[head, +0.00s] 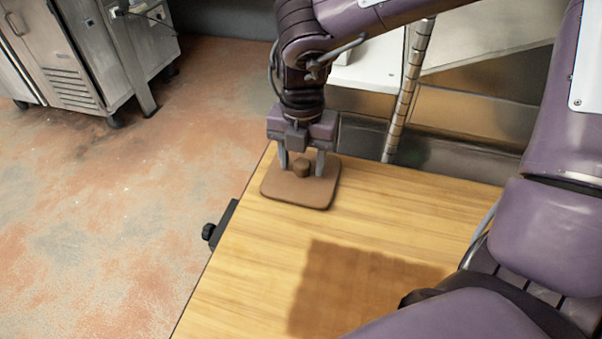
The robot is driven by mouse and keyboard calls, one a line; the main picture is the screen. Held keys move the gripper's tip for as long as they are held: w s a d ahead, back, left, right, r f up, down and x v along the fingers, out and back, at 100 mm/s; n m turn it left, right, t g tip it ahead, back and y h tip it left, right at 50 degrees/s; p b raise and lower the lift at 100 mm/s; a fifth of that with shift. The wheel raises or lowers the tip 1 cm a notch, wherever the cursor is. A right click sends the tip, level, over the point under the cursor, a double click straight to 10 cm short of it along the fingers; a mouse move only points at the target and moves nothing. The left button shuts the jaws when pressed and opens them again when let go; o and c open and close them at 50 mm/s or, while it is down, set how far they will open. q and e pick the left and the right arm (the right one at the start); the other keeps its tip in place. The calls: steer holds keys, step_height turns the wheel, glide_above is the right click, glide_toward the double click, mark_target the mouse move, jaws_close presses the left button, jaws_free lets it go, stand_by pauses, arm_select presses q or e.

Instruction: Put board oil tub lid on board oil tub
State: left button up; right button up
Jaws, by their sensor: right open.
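The board oil tub lid (296,189) is a brown, flat, rounded-square piece with a short round knob (302,168) on top. It lies level at the far left corner of the wooden table. My right gripper (302,168) points down over it with its fingers apart, one on each side of the knob. I cannot tell whether the fingers touch the knob or the lid. I cannot make out a board oil tub in this view. My left gripper is not in view.
The wooden table top (240,270) is mostly clear, with a darker square patch (345,285) near its front. A black knob (209,232) sticks out at its left edge. A metal post (408,90) and shelving stand behind. A steel cabinet (75,60) stands at the far left.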

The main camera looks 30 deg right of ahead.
mark_target(302, 162)
steer(key=shift+b, duration=0.3)
stand_by(0.7)
steer(key=shift+c, duration=0.3)
jaws_close()
steer(key=shift+r+p, duration=0.35)
steer(key=shift+r, duration=0.1)
stand_by(0.4)
steer(key=shift+r+p, duration=1.1)
steer(key=shift+r, duration=0.6)
